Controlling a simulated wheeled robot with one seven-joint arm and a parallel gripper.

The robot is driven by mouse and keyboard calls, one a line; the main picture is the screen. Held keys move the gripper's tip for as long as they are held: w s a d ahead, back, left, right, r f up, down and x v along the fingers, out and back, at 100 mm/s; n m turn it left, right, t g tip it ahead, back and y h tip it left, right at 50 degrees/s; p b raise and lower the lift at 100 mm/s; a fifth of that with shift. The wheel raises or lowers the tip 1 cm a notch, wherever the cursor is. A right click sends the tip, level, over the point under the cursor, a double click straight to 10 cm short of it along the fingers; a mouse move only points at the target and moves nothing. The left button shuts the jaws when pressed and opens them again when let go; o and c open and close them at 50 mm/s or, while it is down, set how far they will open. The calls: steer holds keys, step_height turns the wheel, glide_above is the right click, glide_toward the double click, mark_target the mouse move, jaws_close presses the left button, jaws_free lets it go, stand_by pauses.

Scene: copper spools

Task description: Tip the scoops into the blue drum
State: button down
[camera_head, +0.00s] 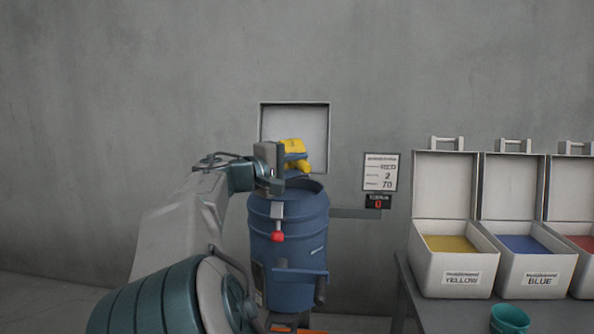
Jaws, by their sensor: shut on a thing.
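The blue drum (305,235) stands against the wall in the middle, upright and open at the top. A lever with a red knob (277,237) is on its front. My gripper (294,157) is above the drum's mouth, shut on a yellow thing (292,146) that looks like a scoop. Part of the yellow thing hangs below the fingers, over the drum's rim. Its exact shape and what it holds cannot be made out. The drum's inside is mostly hidden.
Open white bins of yellow (461,278), blue (537,277) and red (584,277) material stand on a table (402,290) at right, with a teal cup (509,319) in front.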

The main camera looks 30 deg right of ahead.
steer(key=shift+s+a+r, duration=0.3)
steer(key=shift+s+r, duration=0.2)
steer(key=shift+r, duration=0.3)
steer(key=shift+s+a+r, duration=0.35)
steer(key=shift+s+r, duration=0.1)
steer(key=shift+r, duration=0.3)
steer(key=shift+s+a+r, duration=0.3)
steer(key=shift+s+r, duration=0.2)
steer(key=shift+r, duration=0.3)
steer(key=shift+r+m+t+y+p, duration=0.1)
steer(key=shift+r+m+y+p, duration=0.55)
steer(key=shift+y+p, duration=2.95)
steer(key=shift+m+t+y+p, duration=0.1)
steer(key=shift+m+y+p, duration=1.05)
steer(key=shift+y+p, duration=2.45)
steer(key=shift+r+m+t+y+p, duration=0.1)
steer(key=shift+r+m+y+p, duration=0.25)
steer(key=shift+m+y+p, duration=2.95)
steer(key=n+h+p, duration=0.2)
steer(key=n+p, duration=0.1)
steer(key=n, duration=0.1)
steer(key=shift+n+p, duration=0.3)
steer(key=shift+n, duration=0.1)
